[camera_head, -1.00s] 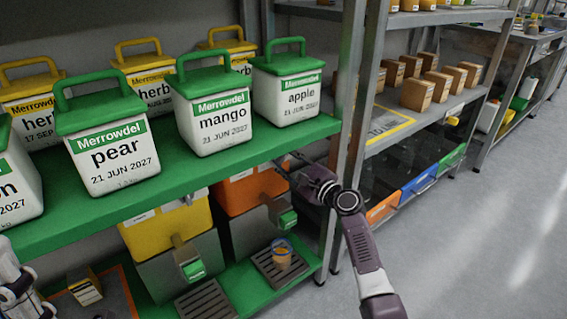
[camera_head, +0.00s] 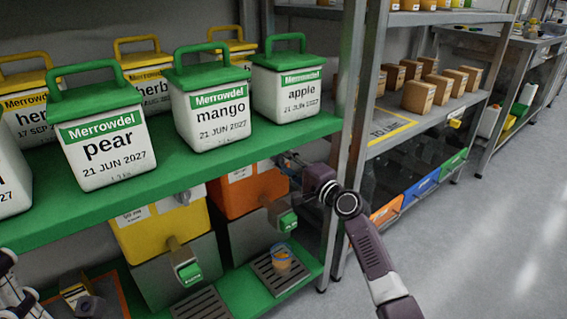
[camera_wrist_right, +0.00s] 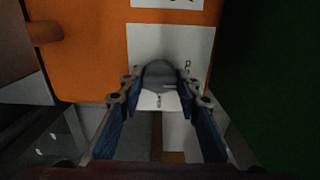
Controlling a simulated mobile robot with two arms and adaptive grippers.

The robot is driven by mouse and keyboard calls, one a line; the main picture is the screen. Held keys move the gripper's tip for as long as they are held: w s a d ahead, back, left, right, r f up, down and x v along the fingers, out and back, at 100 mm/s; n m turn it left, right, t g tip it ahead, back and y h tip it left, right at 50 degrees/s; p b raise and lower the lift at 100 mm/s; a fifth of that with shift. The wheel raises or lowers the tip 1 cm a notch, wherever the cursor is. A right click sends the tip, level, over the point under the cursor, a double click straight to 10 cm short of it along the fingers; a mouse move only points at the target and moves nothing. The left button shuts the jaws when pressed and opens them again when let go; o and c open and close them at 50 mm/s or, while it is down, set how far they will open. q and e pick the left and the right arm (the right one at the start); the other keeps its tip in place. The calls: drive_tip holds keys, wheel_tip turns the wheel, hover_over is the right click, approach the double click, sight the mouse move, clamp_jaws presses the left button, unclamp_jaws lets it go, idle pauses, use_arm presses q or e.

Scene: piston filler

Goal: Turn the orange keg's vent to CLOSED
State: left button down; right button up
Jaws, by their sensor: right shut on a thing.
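The orange keg (camera_head: 232,199) stands on the lower shelf, below the green upper shelf; its front also fills much of the right wrist view (camera_wrist_right: 82,65). A round grey vent knob (camera_wrist_right: 160,75) sits on a white label with small marks that I cannot read. My right gripper (camera_head: 289,165) is at the keg's upper right side. In the right wrist view, its two fingers (camera_wrist_right: 158,88) are shut on the knob's sides. My left arm shows only partly at the lower left edge, and its jaw state is unclear.
A yellow keg (camera_head: 160,228) stands left of the orange one. A cup (camera_head: 281,257) stands on the drip tray below the orange keg's green tap (camera_head: 287,221). The green shelf edge (camera_head: 220,165) and a metal post (camera_head: 345,130) are close to my right arm.

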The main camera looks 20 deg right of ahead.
drive_tip(key=shift+f, duration=0.1)
idle(0.5)
drive_tip(key=o, duration=1.2)
drive_tip(key=shift+c, duration=0.2)
drive_tip(key=shift+s, duration=0.1)
drive_tip(key=v, duration=1.2)
